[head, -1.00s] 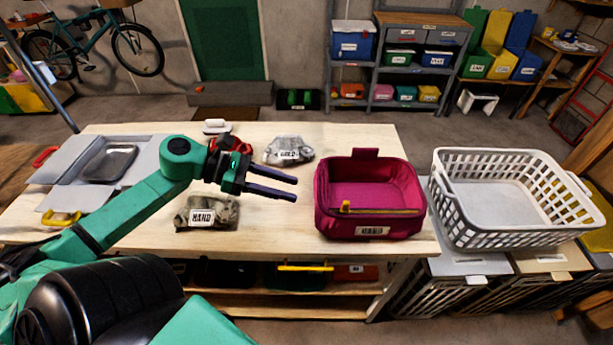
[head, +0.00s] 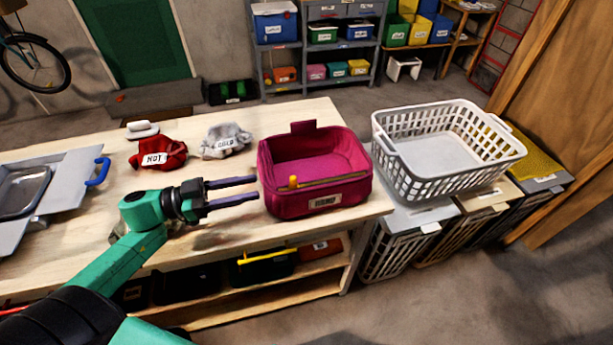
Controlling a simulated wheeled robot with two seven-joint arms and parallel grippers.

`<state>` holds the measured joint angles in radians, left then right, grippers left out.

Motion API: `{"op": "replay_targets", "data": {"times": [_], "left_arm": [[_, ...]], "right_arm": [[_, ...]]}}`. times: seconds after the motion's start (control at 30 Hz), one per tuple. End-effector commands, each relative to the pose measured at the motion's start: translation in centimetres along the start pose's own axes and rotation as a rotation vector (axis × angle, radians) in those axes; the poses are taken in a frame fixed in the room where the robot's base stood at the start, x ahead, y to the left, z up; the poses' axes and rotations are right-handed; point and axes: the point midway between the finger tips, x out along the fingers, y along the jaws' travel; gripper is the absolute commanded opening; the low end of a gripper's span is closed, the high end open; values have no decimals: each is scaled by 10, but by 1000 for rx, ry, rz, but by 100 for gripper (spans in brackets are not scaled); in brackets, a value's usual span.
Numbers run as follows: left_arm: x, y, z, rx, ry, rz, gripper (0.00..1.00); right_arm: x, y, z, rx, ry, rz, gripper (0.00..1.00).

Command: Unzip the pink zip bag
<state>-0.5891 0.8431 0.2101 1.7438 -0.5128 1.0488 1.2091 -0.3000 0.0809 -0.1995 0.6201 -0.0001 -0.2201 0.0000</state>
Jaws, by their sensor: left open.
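The pink zip bag (head: 278,200) stands on the wooden workbench near its right end, with a white label on its front and a tab upright at the back. Its top shows a recessed pink area; I cannot tell how far the zip is open. A yellow zip pull (head: 293,182) sits at the front left of the rim, with a yellowish zip line running right from it. My left gripper (head: 256,189) is open and empty, its two fingers pointing right, tips close to the bag's left side. I cannot tell whether they touch. My right gripper is not in view.
A white laundry basket (head: 440,188) stands right of the bag on lidded hampers. A red cloth (head: 160,155) and grey cloth (head: 226,140) lie behind my gripper. A grey open case (head: 70,190) is at left. Bare bench top (head: 350,222) lies in front of the bag.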

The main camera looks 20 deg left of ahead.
Motion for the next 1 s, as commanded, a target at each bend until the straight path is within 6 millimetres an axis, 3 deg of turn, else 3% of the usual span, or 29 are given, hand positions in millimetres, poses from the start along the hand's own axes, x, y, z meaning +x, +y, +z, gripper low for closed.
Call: {"op": "replay_targets", "data": {"times": [0.4,0.5,0.63,0.87,1.0], "left_arm": [[105,0,-5,9,4,1,45],[123,0,-4,8,2,0,45],[134,0,-2,8,-1,1,45],[136,0,-1,8,-2,1,45],[135,1,-1,8,-2,1,0]], "right_arm": [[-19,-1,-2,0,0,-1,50],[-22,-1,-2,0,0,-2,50],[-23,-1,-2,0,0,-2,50],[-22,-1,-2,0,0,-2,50],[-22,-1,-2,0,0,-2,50]]}}
